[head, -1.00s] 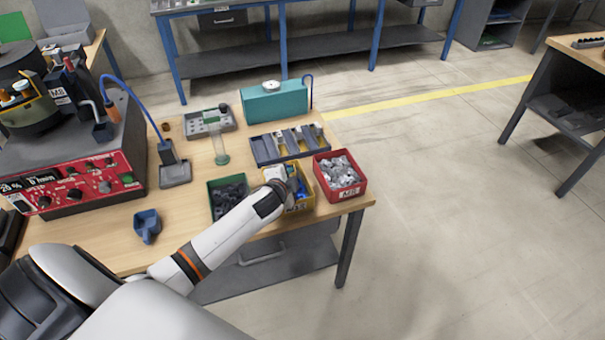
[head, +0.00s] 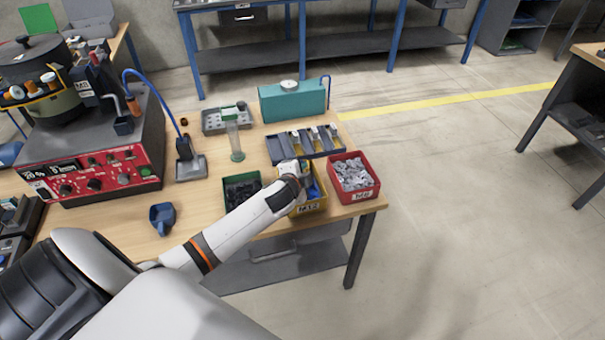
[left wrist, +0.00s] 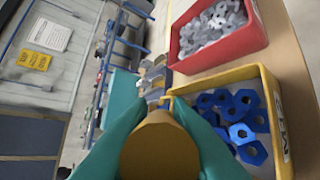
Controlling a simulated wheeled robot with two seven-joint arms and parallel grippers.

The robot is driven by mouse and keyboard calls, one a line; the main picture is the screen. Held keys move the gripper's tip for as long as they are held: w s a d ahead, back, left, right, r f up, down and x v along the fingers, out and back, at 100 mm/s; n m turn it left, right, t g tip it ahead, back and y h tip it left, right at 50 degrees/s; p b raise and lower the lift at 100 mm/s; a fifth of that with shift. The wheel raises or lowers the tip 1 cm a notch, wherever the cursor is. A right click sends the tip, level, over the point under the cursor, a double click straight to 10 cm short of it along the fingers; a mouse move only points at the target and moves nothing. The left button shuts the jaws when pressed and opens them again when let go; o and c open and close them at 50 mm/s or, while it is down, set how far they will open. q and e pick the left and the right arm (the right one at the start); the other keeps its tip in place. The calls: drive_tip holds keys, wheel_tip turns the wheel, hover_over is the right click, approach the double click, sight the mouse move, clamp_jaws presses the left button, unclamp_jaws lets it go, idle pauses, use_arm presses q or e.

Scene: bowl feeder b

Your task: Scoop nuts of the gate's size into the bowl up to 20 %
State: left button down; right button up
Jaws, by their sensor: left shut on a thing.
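The bowl feeder's bowl (head: 42,108) stands at the left on its red-fronted control box (head: 95,165), whose display reads 20 %. A tag on the feeder (head: 83,85) appears to read M8. My left gripper (head: 291,172) is over the yellow bin (head: 310,206), labelled M12, and hides part of it. In the left wrist view, its teal fingers (left wrist: 160,125) are shut on a mustard-yellow thing (left wrist: 160,150); I cannot tell its full shape. Blue nuts (left wrist: 240,125) lie in the yellow bin. The red bin (head: 371,190), labelled M8, holds grey nuts (head: 352,173). My right gripper is out of view.
A green bin (head: 232,178) with dark nuts stands left of the yellow one. A blue scoop-like cup (head: 162,217) lies near the front edge. Behind the bins are a grey-blue tray (head: 277,156), a clear cylinder (head: 235,146) and a teal case (head: 285,102).

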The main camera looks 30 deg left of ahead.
use_arm(q)
drive_tip(key=shift+t+y, duration=0.4)
drive_tip(key=shift+t, duration=0.3)
drive_tip(key=shift+s+d+r, duration=0.1)
drive_tip(key=shift+s+r, duration=0.05)
drive_tip(key=shift+r, duration=0.55)
drive_tip(key=shift+s+d+r, duration=0.1)
drive_tip(key=shift+d+r, duration=0.05)
drive_tip(key=shift+r, duration=0.6)
drive_tip(key=shift+s+d+r, duration=0.1)
drive_tip(key=shift+s+r, duration=0.05)
drive_tip(key=shift+r, duration=0.55)
